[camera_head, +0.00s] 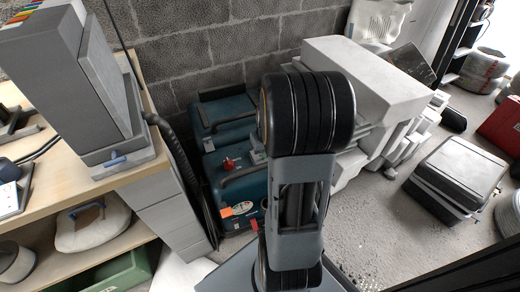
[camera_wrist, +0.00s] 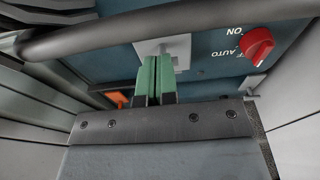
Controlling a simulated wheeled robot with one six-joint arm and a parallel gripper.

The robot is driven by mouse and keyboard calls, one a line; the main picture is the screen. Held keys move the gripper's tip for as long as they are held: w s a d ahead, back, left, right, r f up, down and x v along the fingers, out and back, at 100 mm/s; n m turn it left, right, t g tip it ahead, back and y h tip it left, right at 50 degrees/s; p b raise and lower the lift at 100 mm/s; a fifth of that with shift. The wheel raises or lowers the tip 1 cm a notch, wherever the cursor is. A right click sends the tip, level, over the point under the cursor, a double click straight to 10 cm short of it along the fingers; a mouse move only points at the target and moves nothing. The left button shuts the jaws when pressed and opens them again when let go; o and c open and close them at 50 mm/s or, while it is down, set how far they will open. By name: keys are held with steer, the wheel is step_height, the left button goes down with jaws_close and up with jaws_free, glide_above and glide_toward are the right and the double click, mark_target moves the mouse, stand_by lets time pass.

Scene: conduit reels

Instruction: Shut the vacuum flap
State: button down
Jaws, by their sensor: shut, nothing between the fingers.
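The vacuum (camera_head: 248,190) is a teal-blue box with a black handle and a red knob (camera_head: 229,163), standing on the floor by the block wall. In the wrist view its blue panel (camera_wrist: 213,70) carries "ON" and "AUTO" lettering and the red knob (camera_wrist: 257,46). A light grey square piece, which looks like the flap (camera_wrist: 178,47), is on the panel left of the knob. My gripper (camera_wrist: 154,60) has green fingertips pressed together, empty, right in front of the grey piece's lower part. I cannot tell whether they touch, or how far the flap stands open. My arm hides the gripper in the head view.
A black handle bar (camera_wrist: 110,32) crosses just above my fingers. A second teal case (camera_head: 220,115) stands behind the vacuum. A wooden bench (camera_head: 85,190) is on the left, with white stacked blocks (camera_head: 365,75) on the right.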

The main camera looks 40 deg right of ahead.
steer(key=shift+w+a+r, duration=0.1)
steer(key=shift+w+r, duration=0.05)
steer(key=shift+w, duration=0.05)
steer(key=shift+w+r+p, duration=0.2)
steer(key=shift+w+p, duration=0.2)
steer(key=shift+w, duration=0.05)
steer(key=shift+r+p, duration=0.35)
steer(key=shift+r, duration=0.05)
steer(key=s+r+p, duration=0.3)
steer(key=r+p, duration=0.3)
steer(key=r, duration=0.6)
steer(key=shift+s+a+r, duration=0.3)
steer(key=shift+a+r, duration=0.05)
steer(key=s+a+r+n+p, duration=0.1)
steer(key=a+r+p, duration=0.5)
steer(key=r+p, duration=0.2)
steer(key=s+a+r+n+t+p, duration=0.1)
steer(key=s+a+r+p, duration=0.1)
steer(key=a+r+p, duration=0.4)
steer(key=s+a+r+n+p, duration=0.1)
steer(key=s+a+r+p, duration=0.1)
steer(key=a+r+p, duration=0.5)
step_height(320, 180, up, 10)
steer(key=p, duration=0.5)
steer(key=shift+t, duration=0.4)
